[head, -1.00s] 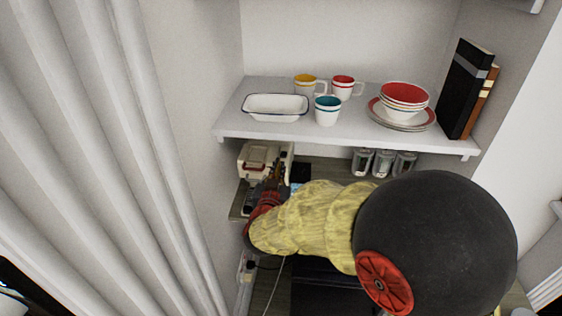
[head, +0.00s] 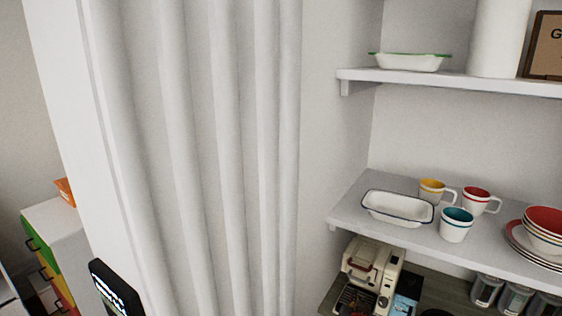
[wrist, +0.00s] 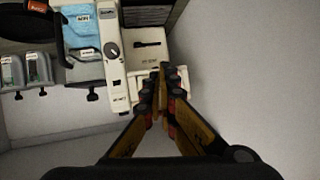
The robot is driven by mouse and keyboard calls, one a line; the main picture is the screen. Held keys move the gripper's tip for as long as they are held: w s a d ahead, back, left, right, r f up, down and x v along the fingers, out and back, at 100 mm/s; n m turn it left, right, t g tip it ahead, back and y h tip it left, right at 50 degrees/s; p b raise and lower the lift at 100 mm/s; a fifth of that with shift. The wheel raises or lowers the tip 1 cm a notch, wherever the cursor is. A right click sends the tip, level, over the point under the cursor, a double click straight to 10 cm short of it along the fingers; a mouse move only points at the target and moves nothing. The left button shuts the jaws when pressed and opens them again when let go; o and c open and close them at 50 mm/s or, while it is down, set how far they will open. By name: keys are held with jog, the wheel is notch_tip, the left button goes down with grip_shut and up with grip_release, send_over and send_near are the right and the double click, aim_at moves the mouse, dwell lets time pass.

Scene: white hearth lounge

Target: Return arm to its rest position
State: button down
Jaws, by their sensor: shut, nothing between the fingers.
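My gripper (wrist: 160,82) shows in the wrist view. Its two fingers meet at the tips, shut and empty. Beyond the fingertips in that view is a cream coffee machine (wrist: 114,62) with a dark dial, seen at an odd angle. The same machine (head: 372,268) stands under the white shelf at the lower right of the head view. My arm and gripper are not in the head view now. How far the fingertips are from the machine is hard to tell.
A white shelf (head: 345,212) holds a white dish (head: 397,210), mugs, including a teal one (head: 456,226), and stacked bowls (head: 545,228). Glass jars (head: 487,291) stand below. A white curtain (head: 215,150) fills the middle left. A coloured drawer unit (head: 60,235) stands far left.

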jog(key=s+a+n+g+y, duration=0.4)
jog(key=s+a+g+y, duration=0.2)
jog(key=s+a, duration=0.55)
jog(key=s+d+r+h, duration=0.1)
jog(key=s+d+r, duration=0.3)
jog(key=s, duration=0.4)
jog(key=s+d+r+n+h, duration=0.1)
jog(key=s+d+r, duration=0.3)
jog(key=s+r, duration=0.3)
jog(key=shift+s+r, duration=0.3)
jog(key=shift+s, duration=0.6)
